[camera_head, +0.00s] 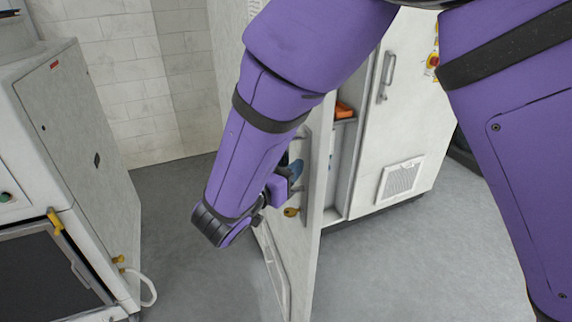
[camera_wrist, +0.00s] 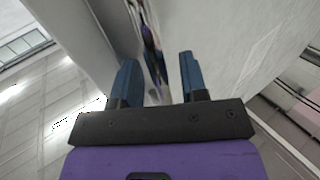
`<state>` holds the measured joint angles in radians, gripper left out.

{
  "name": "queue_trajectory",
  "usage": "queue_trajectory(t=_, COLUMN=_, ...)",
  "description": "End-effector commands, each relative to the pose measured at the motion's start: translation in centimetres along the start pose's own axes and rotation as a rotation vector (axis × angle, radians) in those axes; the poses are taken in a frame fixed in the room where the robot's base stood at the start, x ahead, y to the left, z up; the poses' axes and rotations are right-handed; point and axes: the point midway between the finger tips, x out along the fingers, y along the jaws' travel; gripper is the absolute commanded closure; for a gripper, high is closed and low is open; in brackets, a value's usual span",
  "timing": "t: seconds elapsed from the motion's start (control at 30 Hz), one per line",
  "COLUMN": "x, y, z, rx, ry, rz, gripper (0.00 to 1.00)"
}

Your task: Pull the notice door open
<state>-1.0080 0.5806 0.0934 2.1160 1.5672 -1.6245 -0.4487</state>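The pale grey door (camera_head: 307,245) of the white cabinet stands ajar, swung out from the opening, with a brass-coloured lock (camera_head: 291,212) on it. A small lined patch shows at its top; I cannot read it. My gripper (camera_head: 291,172) is beside the door's handle (camera_head: 306,165), partly hidden by my purple arm. In the wrist view, my gripper's two blue fingers (camera_wrist: 160,80) are apart. A shiny handle bar (camera_wrist: 152,45) runs between them, with visible gaps on both sides.
Behind the door, the cabinet's opening shows shelves and an orange item (camera_head: 344,110). The right-hand door (camera_head: 405,110) is shut, with a handle and vent. A grey machine (camera_head: 80,150) with a white hose stands at left. Grey floor (camera_head: 185,240) is clear between them.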

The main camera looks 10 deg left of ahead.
Motion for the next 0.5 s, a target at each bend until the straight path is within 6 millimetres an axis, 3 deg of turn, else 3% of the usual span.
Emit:
queue_trajectory(t=0.27, x=-0.1, y=0.0, z=-0.1, rx=0.002, ry=0.001, rz=0.000, gripper=0.60)
queue_trajectory(t=0.5, x=-3.2, y=-0.1, z=0.0, rx=0.002, ry=0.000, rz=-0.003, gripper=0.60)
